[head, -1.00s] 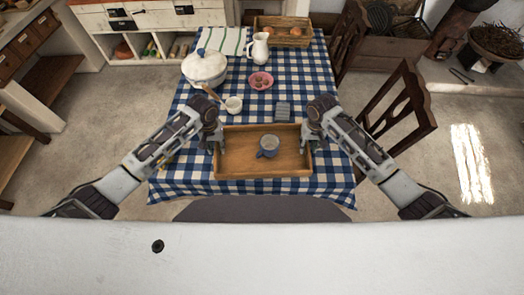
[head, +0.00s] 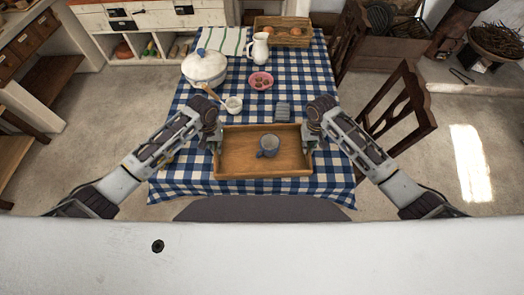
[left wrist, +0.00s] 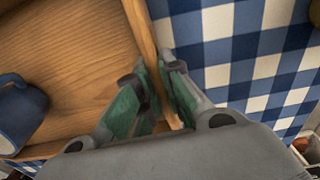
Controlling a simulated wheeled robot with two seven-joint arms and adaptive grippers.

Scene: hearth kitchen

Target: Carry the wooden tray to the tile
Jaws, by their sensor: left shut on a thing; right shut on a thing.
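The wooden tray (head: 235,171) is a shallow rectangle at the near end of the table. My right gripper (head: 307,143) is shut on the tray's right wall. I cannot tell whether the tray rests on the cloth or is slightly raised. A small grey-blue ridged square (head: 283,111), possibly the tile, lies just beyond the tray, right of centre.
The blue-checked table (head: 180,188) also holds a white cup (head: 234,104), a lidded pot (head: 206,70), a pink bowl (head: 261,81), a white jug (head: 260,47) and a crate (head: 283,37) at the far end. A wooden chair (head: 403,108) stands to the right.

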